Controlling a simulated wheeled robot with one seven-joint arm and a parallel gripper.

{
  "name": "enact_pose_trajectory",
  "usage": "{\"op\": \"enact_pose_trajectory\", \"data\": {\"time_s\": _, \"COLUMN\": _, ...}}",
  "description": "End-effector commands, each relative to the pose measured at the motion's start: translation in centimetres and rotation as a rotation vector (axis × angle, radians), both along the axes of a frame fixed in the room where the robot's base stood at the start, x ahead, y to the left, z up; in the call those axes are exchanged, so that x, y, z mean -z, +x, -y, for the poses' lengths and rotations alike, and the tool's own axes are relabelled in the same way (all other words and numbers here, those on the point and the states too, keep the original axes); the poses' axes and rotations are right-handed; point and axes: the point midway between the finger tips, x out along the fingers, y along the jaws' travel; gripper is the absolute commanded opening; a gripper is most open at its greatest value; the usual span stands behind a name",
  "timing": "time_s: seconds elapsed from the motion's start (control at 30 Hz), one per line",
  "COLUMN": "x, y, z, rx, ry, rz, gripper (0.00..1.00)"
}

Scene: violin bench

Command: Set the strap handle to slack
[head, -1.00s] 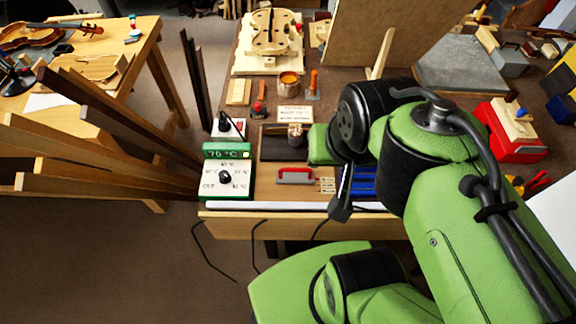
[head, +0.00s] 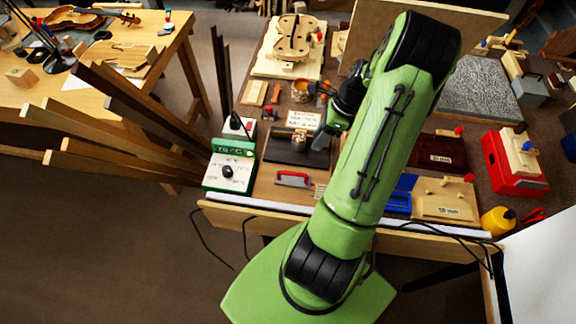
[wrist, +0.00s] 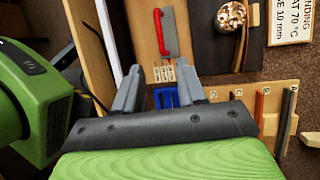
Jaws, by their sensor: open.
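A red handle (head: 293,180) with a grey metal plate lies flat near the bench's front edge; it looks like the strap handle. In the wrist view the red handle (wrist: 160,32) stands along the left side of the plate (wrist: 171,35). Small labels (wrist: 164,73) sit at its near end, too small to read. My gripper (head: 322,137) is above the bench, right of the black base. In the wrist view my gripper (wrist: 158,90) is open and empty, its fingertips just short of the labels. Which position the handle is in I cannot tell.
A green control box (head: 229,172) with a dial stands left of the handle. A round bending iron (head: 298,141) sits on a black base behind it. A blue tray (head: 400,195) and a pale wooden block (head: 444,200) lie to the right. Wooden strips fan out at left.

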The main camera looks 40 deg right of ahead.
Motion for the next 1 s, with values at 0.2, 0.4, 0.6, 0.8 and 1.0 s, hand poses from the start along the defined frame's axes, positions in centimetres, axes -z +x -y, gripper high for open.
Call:
{"op": "enact_pose_trajectory", "data": {"time_s": 0.2, "x": 4.4, "y": 0.9, "z": -1.9, "rx": -0.009, "ry": 0.004, "rz": -0.003, "gripper": 0.4}}
{"op": "enact_pose_trajectory", "data": {"time_s": 0.4, "x": 9.0, "y": 1.8, "z": -3.9, "rx": -0.01, "ry": 0.004, "rz": -0.003, "gripper": 0.4}}
{"op": "enact_pose_trajectory", "data": {"time_s": 0.6, "x": 12.7, "y": 2.6, "z": -5.4, "rx": -0.009, "ry": 0.001, "rz": -0.002, "gripper": 0.4}}
{"op": "enact_pose_trajectory", "data": {"time_s": 0.8, "x": 14.0, "y": 2.9, "z": -5.9, "rx": -0.009, "ry": -0.002, "rz": -0.001, "gripper": 0.4}}
{"op": "enact_pose_trajectory", "data": {"time_s": 1.0, "x": 13.9, "y": 2.9, "z": -5.9, "rx": -0.009, "ry": -0.002, "rz": -0.001, "gripper": 0.4}}
